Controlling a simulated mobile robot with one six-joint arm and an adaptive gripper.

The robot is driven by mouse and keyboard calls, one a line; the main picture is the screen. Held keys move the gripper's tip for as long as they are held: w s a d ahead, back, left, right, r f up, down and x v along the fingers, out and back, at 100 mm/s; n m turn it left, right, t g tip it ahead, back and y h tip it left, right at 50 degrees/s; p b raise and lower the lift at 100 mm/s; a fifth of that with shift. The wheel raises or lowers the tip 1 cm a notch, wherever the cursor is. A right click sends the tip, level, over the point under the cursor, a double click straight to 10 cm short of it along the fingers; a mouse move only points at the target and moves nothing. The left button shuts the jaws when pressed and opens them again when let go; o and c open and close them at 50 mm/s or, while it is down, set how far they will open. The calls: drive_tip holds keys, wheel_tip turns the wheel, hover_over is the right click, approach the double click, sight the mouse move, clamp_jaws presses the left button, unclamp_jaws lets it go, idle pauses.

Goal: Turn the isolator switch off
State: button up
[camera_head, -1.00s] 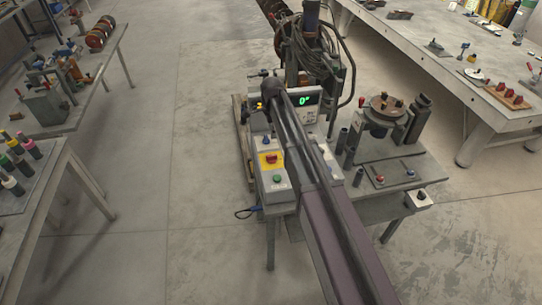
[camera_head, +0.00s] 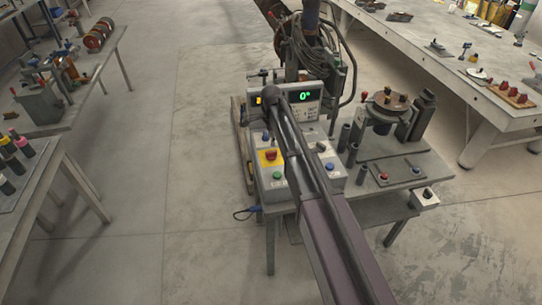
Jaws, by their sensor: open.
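The isolator switch (camera_head: 270,157), a red knob on a yellow plate, sits on the sloped top of a light grey control box (camera_head: 268,183) near the middle of the view. It is in plain sight just left of my arm. Its handle position is too small to read. The display unit (camera_head: 307,108) behind the box shows a green 0°. My dark arm reaches up from the bottom right across the box, and its rounded far end overlaps the display's left part. My gripper's jaws cannot be made out. The arm hides the middle of the control box.
A green button (camera_head: 277,175) and a blue button (camera_head: 266,137) are beside the switch. A turntable fixture (camera_head: 386,112) stands on the bench to the right. A large table (camera_head: 440,72) is at right, benches at left. The floor (camera_head: 190,200) left of the box is clear.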

sight(271, 152)
drive_tip(key=shift+f+b, duration=3.25)
drive_tip(key=shift+f, duration=0.3)
clamp_jaws()
